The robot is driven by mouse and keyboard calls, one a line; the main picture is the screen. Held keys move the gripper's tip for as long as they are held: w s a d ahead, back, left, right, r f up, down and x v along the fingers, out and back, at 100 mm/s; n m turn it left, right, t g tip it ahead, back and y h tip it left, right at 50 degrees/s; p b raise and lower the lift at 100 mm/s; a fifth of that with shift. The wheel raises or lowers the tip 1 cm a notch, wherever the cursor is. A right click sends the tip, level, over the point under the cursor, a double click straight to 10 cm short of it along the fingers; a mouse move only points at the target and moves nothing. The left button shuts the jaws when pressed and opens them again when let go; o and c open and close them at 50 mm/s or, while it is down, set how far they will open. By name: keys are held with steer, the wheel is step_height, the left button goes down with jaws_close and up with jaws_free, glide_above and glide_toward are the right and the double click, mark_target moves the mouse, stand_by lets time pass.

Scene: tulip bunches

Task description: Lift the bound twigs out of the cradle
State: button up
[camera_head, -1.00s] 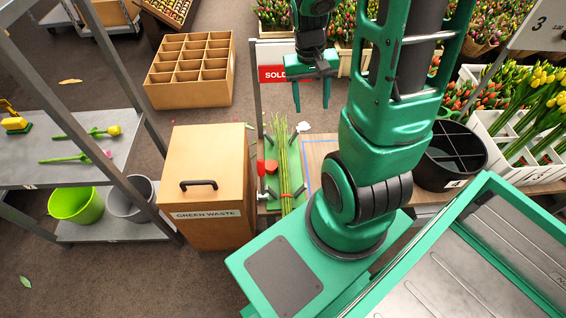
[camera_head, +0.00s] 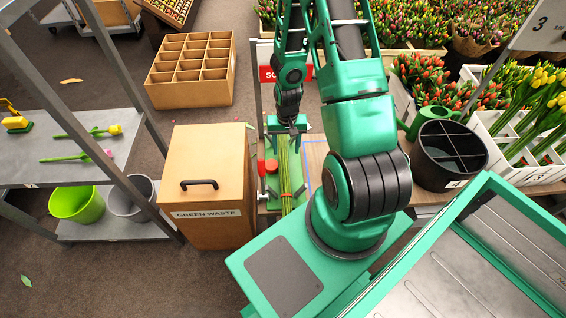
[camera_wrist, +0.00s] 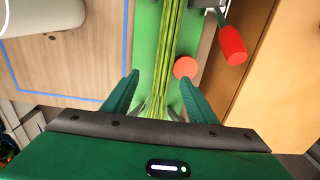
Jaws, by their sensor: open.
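The bound twigs (camera_head: 285,172) are a long, thin green bundle lying in the cradle, with a red band (camera_head: 291,195) around it. The cradle has a green base (camera_head: 272,184) with metal posts and red parts at its left side. My gripper (camera_head: 284,142) is open above the bundle's far part. In the wrist view the twigs (camera_wrist: 171,45) run between the two spread fingers of my gripper (camera_wrist: 160,82). A red disc (camera_wrist: 185,67) and a red handle (camera_wrist: 232,45) show beside the bundle there. I cannot tell whether the fingers touch the twigs.
The green waste box (camera_head: 205,185) stands close on the left of the cradle. A blue-outlined square (camera_head: 314,165) lies on the wooden bench to the right. A black divided bucket (camera_head: 449,153) stands farther right. A divided wooden crate (camera_head: 190,75) is on the floor.

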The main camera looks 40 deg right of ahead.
mark_target(284, 160)
step_height(284, 160, down, 4)
steer(key=shift+f, duration=0.25)
steer(key=f, duration=0.4)
steer(key=shift+w+a, duration=0.15)
steer(key=shift+a, duration=0.2)
steer(key=shift+f, duration=0.65)
steer(key=c, duration=1.3)
